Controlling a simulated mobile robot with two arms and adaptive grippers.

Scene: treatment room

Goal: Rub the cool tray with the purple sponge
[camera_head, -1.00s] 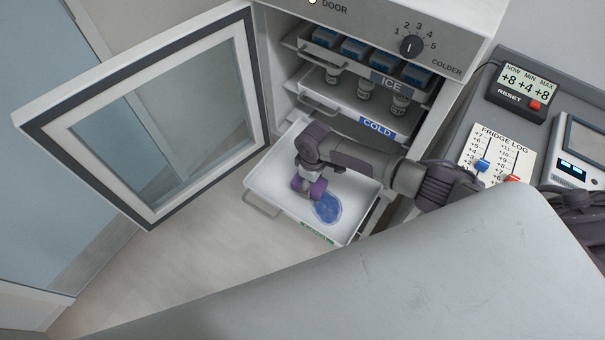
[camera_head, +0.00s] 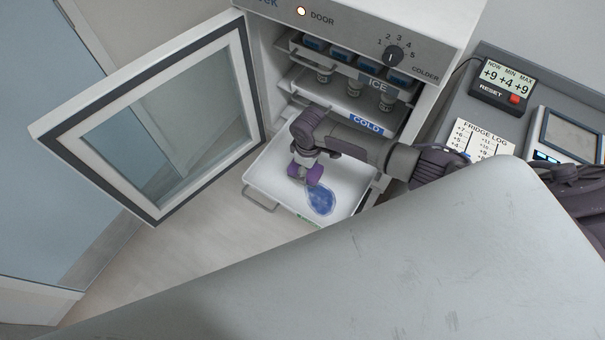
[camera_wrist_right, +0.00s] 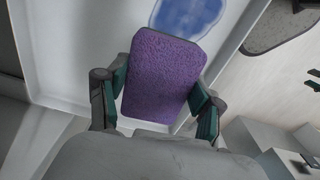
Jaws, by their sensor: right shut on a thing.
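The cool tray (camera_head: 268,179) is the lowest, white tray, pulled out of the open fridge. Its green label is mostly hidden by a grey surface in front. A blue patch (camera_head: 320,200) lies on the tray floor; it also shows in the right wrist view (camera_wrist_right: 188,16). My right gripper (camera_head: 304,175) is over the tray, just left of the patch. It is shut on the purple sponge (camera_wrist_right: 162,75), which sits between its fingers in the right wrist view. I cannot tell whether the sponge touches the tray floor. My left gripper is not in view.
The fridge door (camera_head: 160,120) stands open at left. Above are the COLD tray (camera_head: 335,103) with several vials and the ICE tray (camera_head: 325,62) with blue packs. A readout (camera_head: 503,82) and fridge log (camera_head: 483,140) are at right. A large grey surface covers the foreground.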

